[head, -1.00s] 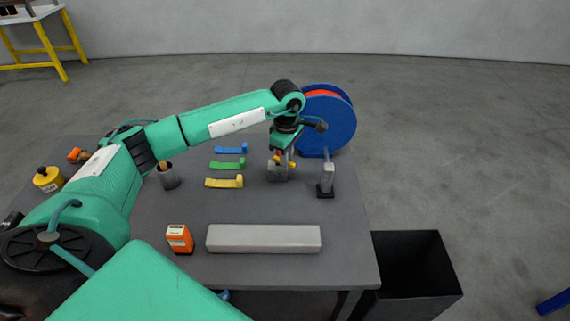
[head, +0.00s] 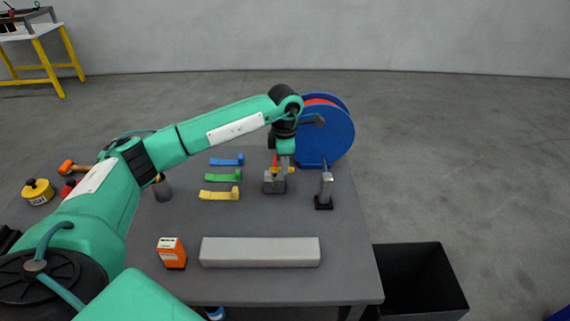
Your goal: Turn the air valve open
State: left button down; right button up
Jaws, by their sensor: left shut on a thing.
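The air valve (head: 275,184) is a small grey block with a yellow and red part on top, standing on the grey table. My left gripper (head: 281,165) points down over the valve, with its fingers at the red and yellow part. It is shut on the valve's handle (head: 276,161), which is mostly hidden by the fingers. The exact angle of the handle is hard to tell. My right gripper is not in the head view.
A blue reel (head: 330,135) stands behind the valve and a grey device on a black base (head: 325,190) stands to its right. Blue, green (head: 222,177) and yellow clips lie left. A grey bar (head: 260,252) and an orange box (head: 171,253) lie in front. A black bin (head: 425,280) stands right.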

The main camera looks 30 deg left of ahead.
pick_arm(q)
jog(key=shift+a, duration=0.1)
jog(key=c, duration=1.5)
grip_release()
jog(key=shift+o, duration=0.5)
jog(key=shift+r, duration=0.1)
